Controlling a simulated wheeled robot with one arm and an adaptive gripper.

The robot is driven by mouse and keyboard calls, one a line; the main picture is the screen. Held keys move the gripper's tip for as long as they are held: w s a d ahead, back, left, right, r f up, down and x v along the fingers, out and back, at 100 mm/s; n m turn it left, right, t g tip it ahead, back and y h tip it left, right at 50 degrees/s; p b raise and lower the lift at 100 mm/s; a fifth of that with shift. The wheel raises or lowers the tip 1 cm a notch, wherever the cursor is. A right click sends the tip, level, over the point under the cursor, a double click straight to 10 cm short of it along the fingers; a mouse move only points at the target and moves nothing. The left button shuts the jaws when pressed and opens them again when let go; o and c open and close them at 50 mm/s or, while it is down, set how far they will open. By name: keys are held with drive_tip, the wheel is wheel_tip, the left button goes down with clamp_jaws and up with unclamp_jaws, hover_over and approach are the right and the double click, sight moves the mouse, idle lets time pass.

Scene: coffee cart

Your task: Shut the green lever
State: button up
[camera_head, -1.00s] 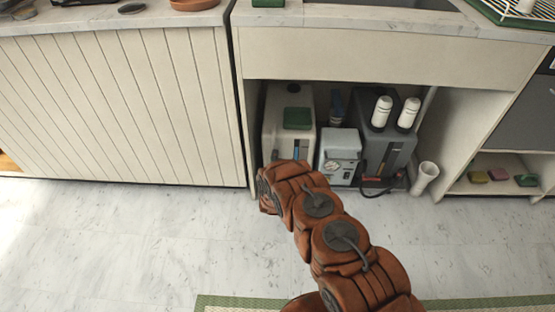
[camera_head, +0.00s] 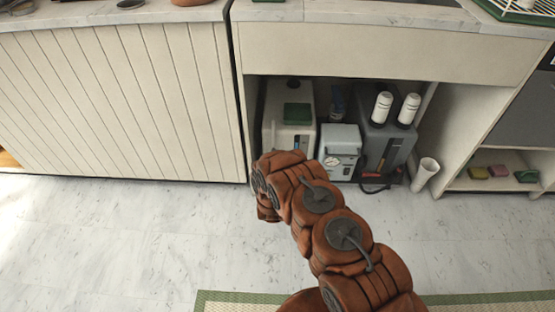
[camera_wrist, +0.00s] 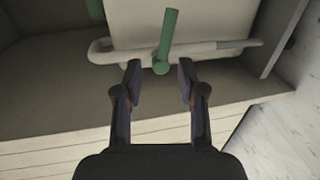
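The green lever (camera_wrist: 168,38) shows in the wrist view, on a pale horizontal pipe (camera_wrist: 212,48) in front of a white container (camera_wrist: 140,22). The lever stands nearly upright in the picture, tilted slightly right, with its round green hub (camera_wrist: 161,68) at its lower end. My gripper (camera_wrist: 160,75) is open, its two dark fingers apart on either side below the hub. I cannot tell whether they touch anything. In the head view my arm hides the gripper and the lever.
The cupboard bay holds a white container with a green block (camera_head: 297,113), a small grey box (camera_head: 340,150) and a grey machine with two white bottles (camera_head: 382,106). A white tube (camera_head: 425,174) stands right. A cabinet side (camera_head: 242,110) bounds the left.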

drive_tip(key=v, duration=0.5)
drive_tip(key=shift+s+a+r, duration=0.1)
drive_tip(key=shift+s, duration=0.3)
drive_tip(key=shift+c, duration=0.3)
